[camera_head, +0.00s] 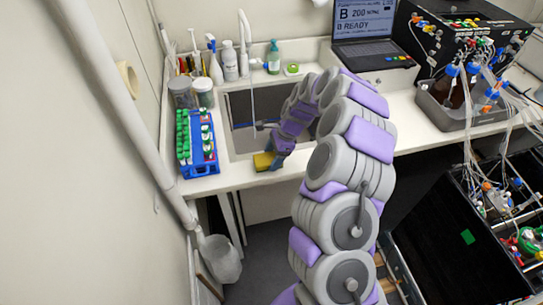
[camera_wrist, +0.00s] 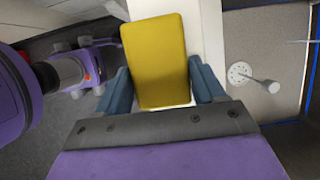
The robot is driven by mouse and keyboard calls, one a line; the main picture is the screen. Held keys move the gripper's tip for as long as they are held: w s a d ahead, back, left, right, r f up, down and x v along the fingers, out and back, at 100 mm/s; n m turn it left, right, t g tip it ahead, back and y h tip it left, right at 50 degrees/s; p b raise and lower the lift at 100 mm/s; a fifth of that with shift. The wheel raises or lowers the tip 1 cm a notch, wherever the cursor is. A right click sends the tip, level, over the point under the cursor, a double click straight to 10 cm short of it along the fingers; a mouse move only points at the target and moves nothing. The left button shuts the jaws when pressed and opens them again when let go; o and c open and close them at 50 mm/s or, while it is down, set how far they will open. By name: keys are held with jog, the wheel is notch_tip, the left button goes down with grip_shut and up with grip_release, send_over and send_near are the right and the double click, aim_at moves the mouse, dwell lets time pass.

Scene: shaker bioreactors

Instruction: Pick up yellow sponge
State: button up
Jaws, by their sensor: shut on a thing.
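The yellow sponge (camera_head: 263,161) is at the front edge of the counter by the sink in the head view. It also shows in the wrist view (camera_wrist: 156,58) as an upright yellow block between the two blue-grey fingers. My gripper (camera_head: 275,160) is shut on the sponge, with a finger on each side of it in the wrist view (camera_wrist: 158,88). The sponge is over the white counter edge; I cannot tell whether it still touches the counter. Part of the sponge is hidden behind my gripper in the head view.
The sink (camera_head: 240,108) lies just behind my gripper, and its drain (camera_wrist: 240,73) shows in the wrist view. A blue rack of tubes (camera_head: 203,160) stands to the left. Bottles (camera_head: 230,62) and a laptop (camera_head: 366,27) stand at the back. A tubing-filled tray (camera_head: 452,122) is at right.

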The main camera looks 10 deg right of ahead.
jog(key=s+r+p, duration=0.1)
jog(key=s+p, duration=0.1)
jog(key=s, duration=1.3)
jog(key=shift+r, duration=0.2)
jog(key=shift+a, duration=0.1)
